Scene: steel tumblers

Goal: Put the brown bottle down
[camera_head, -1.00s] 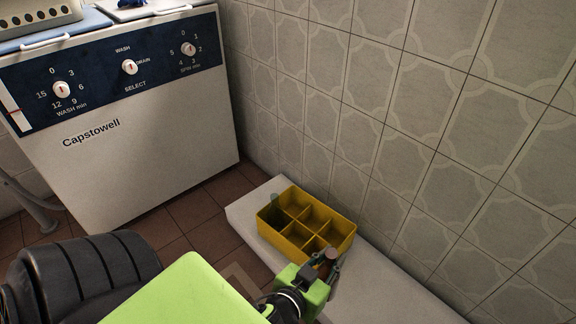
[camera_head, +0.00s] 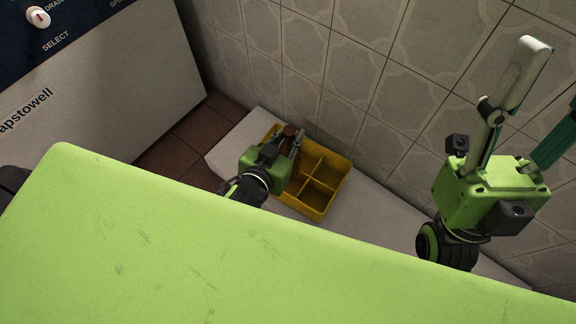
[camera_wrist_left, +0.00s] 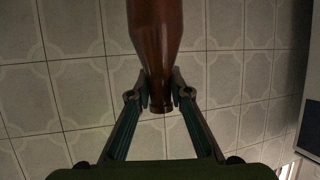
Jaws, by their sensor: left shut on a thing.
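The brown bottle (camera_head: 290,130) shows as a small brown end at my left gripper (camera_head: 289,137) in the head view. In the left wrist view, the bottle (camera_wrist_left: 155,35) is gripped by its neck, its wider body running out of the top of the picture. The left gripper is over the far left part of a yellow divided crate (camera_head: 337,193). I cannot tell how far the bottle is above or inside the crate. My arm and gripper hide the crate's left compartments. My right gripper (camera_head: 535,95) is raised at the right, fingers apart and empty.
The crate stands on a white ledge (camera_head: 232,147) along the tiled wall (camera_head: 350,60). The visible right-hand compartments look empty. A white washing machine (camera_head: 120,85) stands at the left. The ledge is bare right of the crate.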

